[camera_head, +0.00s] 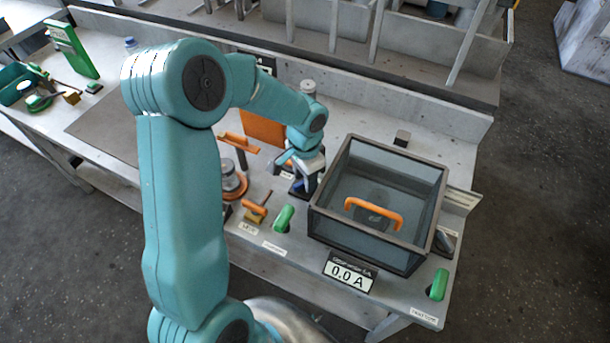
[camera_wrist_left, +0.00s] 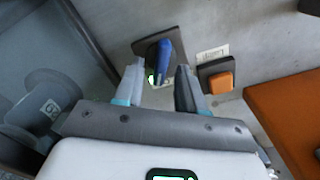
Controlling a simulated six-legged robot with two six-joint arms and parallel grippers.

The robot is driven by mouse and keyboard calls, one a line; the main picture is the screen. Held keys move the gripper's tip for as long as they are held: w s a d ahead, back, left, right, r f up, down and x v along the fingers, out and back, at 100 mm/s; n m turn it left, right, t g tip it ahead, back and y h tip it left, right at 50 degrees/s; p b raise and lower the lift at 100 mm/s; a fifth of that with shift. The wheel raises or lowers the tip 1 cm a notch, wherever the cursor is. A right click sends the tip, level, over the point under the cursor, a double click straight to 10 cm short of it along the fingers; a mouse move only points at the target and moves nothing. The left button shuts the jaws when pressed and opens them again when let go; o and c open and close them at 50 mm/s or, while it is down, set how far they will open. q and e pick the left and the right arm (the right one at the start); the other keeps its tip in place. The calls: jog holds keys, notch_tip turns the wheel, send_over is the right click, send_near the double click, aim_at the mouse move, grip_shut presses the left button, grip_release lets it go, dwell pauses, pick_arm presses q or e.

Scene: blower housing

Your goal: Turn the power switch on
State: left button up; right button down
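The power switch appears to be a blue lever (camera_wrist_left: 164,58) on a dark plate (camera_wrist_left: 147,46) in the left wrist view. A little of the blue also shows in the head view (camera_head: 297,184), mostly hidden by my gripper. My left gripper (camera_wrist_left: 160,74) is open, its two fingers apart with the lever between or just beyond their tips. I cannot tell whether either finger touches it. In the head view my left gripper (camera_head: 304,174) points down at the bench, left of the glass-sided box. My right gripper is not in view.
The dark-framed box (camera_head: 331,225) with an orange handle (camera_head: 373,212) stands close beside the gripper. A display (camera_head: 349,272) reads 0.0 A. An orange button (camera_wrist_left: 221,83) and an orange panel (camera_wrist_left: 288,115) are near the switch.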

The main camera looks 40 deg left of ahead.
pick_arm(q)
notch_tip(320, 180, up, 16)
jog(key=shift+r, duration=0.15)
dwell(0.3)
dwell(0.4)
